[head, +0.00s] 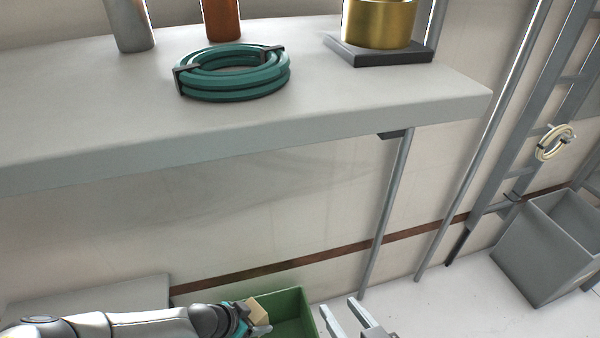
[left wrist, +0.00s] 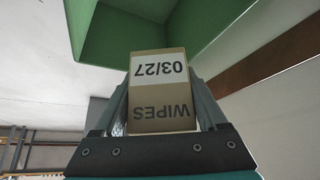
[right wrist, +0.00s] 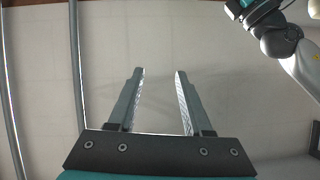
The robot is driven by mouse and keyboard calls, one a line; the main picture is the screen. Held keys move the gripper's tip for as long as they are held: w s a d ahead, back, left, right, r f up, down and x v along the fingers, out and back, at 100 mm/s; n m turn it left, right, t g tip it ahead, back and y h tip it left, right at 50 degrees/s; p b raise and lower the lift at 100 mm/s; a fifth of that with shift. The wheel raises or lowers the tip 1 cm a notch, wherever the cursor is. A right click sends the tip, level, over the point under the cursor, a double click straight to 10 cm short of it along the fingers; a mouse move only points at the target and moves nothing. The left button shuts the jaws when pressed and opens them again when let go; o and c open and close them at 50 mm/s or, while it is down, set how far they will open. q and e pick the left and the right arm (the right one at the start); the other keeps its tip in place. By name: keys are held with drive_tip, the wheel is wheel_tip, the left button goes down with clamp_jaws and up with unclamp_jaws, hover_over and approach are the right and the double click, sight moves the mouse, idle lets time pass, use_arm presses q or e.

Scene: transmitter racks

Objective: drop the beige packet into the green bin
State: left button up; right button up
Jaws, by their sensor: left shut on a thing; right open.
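The beige packet (left wrist: 160,92), labelled "WIPES" and "03/27", is held between the fingers of my left gripper (left wrist: 163,100), which is shut on it. The packet also shows in the head view (head: 257,314), at the near left part of the green bin (head: 304,310). The bin's green wall also shows in the left wrist view (left wrist: 140,40), beyond the packet. I cannot tell whether the packet is over the bin's opening or beside its rim. My right gripper (head: 360,312) is open and empty, right of the bin; its spread fingers show in the right wrist view (right wrist: 158,95).
A grey shelf (head: 330,120) above carries a coiled green hose (head: 235,75), cylinders and a brass-coloured pot (head: 382,22). Its thin metal leg (head: 388,210) stands right of the bin. A grey box (head: 545,250) and a ladder rack are at right.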

use_arm(q)
drive_tip(key=shift+f+b, duration=0.6)
drive_tip(key=shift+f, duration=0.15)
drive_tip(key=shift+f+b, duration=0.5)
drive_tip(key=shift+f, duration=0.05)
use_arm(e)
drive_tip(key=shift+s+a+r+m+t+y, duration=0.25)
drive_tip(key=shift+a+r+t+y, duration=0.35)
drive_tip(key=shift+t, duration=0.5)
drive_tip(key=shift+s+a+r+m+t+y, duration=0.15)
drive_tip(key=shift+s+a+r+t+y, duration=0.15)
drive_tip(key=shift+a+r+t, duration=0.65)
drive_tip(key=shift+d+f, duration=0.2)
drive_tip(key=shift+f, duration=0.05)
use_arm(q)
drive_tip(key=o, duration=1.3)
drive_tip(key=shift+r, duration=0.1)
use_arm(e)
drive_tip(key=shift+f, duration=0.1)
